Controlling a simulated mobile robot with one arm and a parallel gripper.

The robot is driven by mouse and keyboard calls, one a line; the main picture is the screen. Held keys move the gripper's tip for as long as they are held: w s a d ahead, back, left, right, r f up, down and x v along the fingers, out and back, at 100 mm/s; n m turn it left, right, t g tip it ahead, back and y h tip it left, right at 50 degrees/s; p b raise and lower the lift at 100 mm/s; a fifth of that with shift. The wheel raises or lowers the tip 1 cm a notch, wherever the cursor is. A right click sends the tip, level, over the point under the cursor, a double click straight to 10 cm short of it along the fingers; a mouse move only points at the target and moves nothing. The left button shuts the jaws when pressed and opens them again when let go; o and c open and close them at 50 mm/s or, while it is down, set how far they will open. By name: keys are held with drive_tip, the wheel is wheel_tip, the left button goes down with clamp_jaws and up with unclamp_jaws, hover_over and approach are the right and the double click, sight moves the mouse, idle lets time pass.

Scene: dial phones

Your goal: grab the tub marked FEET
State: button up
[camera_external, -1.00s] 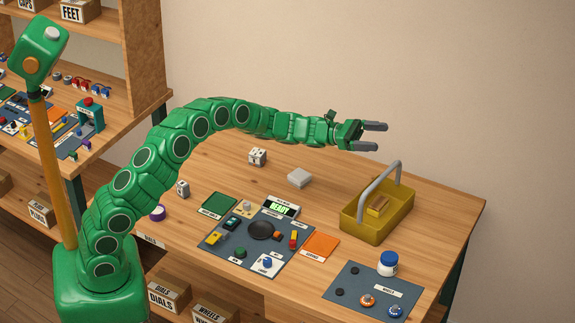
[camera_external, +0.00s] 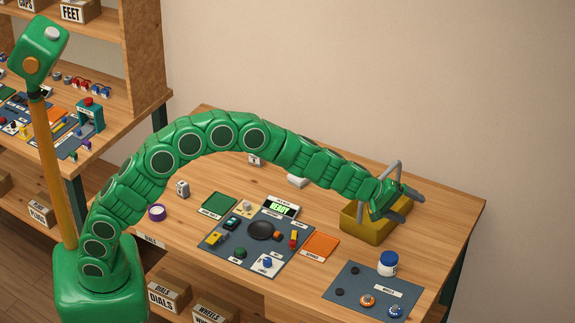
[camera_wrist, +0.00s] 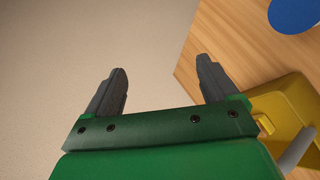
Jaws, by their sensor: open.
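The tub marked FEET (camera_external: 71,15) is a tan box with a white label. It stands on the upper shelf at the top left of the external view, its top cut by the picture's edge. The tub does not show in the wrist view.
The yellow caddy (camera_external: 373,228) with a grey handle stands close under my gripper; it also shows in the wrist view (camera_wrist: 285,112). A blue-lidded jar (camera_external: 388,264) is nearby. The shelf's wooden side panel (camera_external: 143,55) rises right of the tub. A dark mat (camera_external: 215,243) holds small parts.

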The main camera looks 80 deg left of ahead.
drive_tip(key=s+d+r+m+y, duration=0.5)
drive_tip(key=s+r+m+y, duration=0.4)
drive_tip(key=s+r, duration=0.2)
approach(389, 257)
drive_tip(key=x, duration=0.2)
drive_tip(key=shift+w+a+f, duration=0.15)
drive_tip(key=shift+a+f, duration=0.1)
drive_tip(key=shift+x, duration=3.9)
drive_tip(key=shift+w+d, duration=0.1)
drive_tip(key=shift+c, duration=0.4)
drive_tip(key=c, duration=1)
drive_tip(key=shift+r, duration=0.15)
drive_tip(key=shift+c, duration=0.2)
